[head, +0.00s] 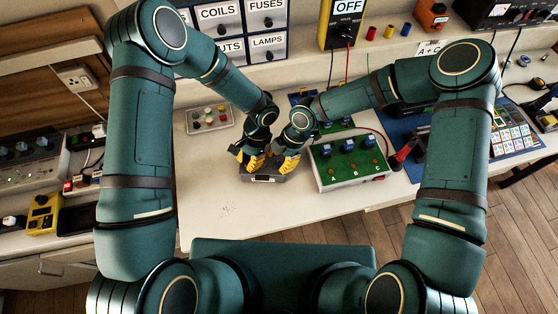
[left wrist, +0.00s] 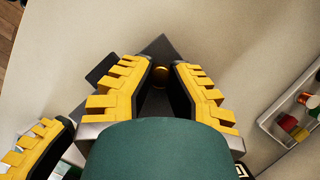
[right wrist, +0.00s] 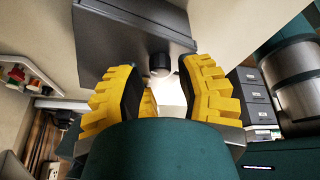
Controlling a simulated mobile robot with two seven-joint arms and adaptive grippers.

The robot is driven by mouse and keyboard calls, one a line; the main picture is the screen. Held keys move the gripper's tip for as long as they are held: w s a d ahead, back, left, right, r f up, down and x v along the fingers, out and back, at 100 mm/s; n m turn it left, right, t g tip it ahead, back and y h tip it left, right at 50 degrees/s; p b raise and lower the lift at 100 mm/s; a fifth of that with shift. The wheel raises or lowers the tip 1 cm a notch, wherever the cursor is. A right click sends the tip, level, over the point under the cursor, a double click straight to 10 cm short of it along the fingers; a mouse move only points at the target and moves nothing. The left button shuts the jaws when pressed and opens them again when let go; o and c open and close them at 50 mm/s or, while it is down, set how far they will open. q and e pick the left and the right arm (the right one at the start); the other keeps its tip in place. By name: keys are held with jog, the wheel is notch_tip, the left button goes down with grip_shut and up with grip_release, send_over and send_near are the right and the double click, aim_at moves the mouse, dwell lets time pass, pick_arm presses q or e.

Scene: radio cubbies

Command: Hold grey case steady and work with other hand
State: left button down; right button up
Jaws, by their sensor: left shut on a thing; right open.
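The grey case (head: 268,178) stands on the white bench in the head view, a pale label on its near face, its top largely hidden by both hands. My left gripper (head: 250,160) is shut on the case. In the left wrist view the case (left wrist: 158,48) lies beneath its yellow-padded fingers (left wrist: 163,75), with a round brass piece between them. My right gripper (head: 287,160) is open close beside it at the case's right side. In the right wrist view its fingers (right wrist: 156,78) straddle a dark round knob (right wrist: 160,64) on the case (right wrist: 130,32); contact is unclear.
A green board (head: 348,172) with blue parts sits just right of the case. Labelled drawers (head: 266,22) and a yellow meter (head: 343,32) stand at the back. The bench front left is clear.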

pick_arm(q)
jog(key=shift+s, duration=0.1)
pick_arm(e)
jog(key=v, duration=1.1)
jog(key=shift+f, duration=0.1)
pick_arm(q)
jog(key=c, duration=1)
grip_release()
